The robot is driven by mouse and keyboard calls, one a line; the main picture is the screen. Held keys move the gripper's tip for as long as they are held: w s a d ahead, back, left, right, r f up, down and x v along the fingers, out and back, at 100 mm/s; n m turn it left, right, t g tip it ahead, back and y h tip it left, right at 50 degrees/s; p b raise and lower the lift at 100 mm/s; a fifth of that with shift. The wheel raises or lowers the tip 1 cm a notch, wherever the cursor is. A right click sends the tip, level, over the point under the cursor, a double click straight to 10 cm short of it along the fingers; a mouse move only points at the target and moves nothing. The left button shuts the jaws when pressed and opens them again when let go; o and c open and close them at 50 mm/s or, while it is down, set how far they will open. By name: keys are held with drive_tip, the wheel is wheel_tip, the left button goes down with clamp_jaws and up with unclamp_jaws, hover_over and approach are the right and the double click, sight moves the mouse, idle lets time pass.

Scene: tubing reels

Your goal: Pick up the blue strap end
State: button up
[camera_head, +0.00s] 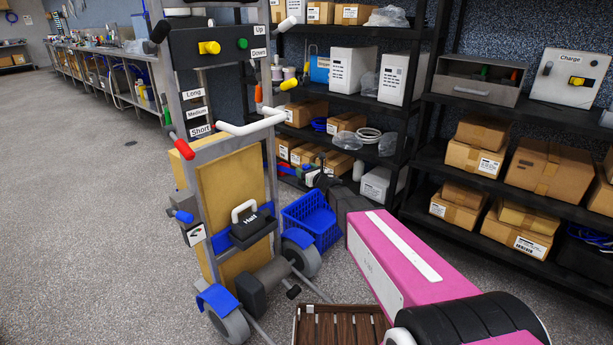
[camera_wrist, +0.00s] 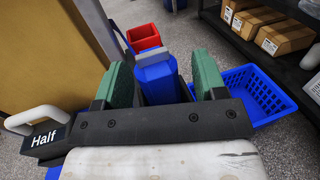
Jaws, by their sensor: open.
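The blue strap end (camera_wrist: 157,82), with a grey tip, shows in the wrist view between the two green finger pads of my gripper (camera_wrist: 160,82). My gripper is open, with a pad on either side of the strap end; I cannot tell whether either touches it. The lower part of the strap end is hidden behind the dark gripper body. In the head view a blue strap (camera_head: 222,240) crosses the hand truck (camera_head: 194,255) beside the black "Half" box (camera_head: 252,228). I cannot clearly make out the strap end there.
The "Half" box (camera_wrist: 46,140) is close on the left in the wrist view. A blue basket (camera_wrist: 258,92) lies to the right and a red bin (camera_wrist: 143,37) beyond. Black shelving (camera_head: 420,150) with cartons stands behind. Open floor (camera_head: 90,200) lies left of the hand truck.

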drive_tip(key=c, duration=1.1)
drive_tip(key=shift+o, duration=0.2)
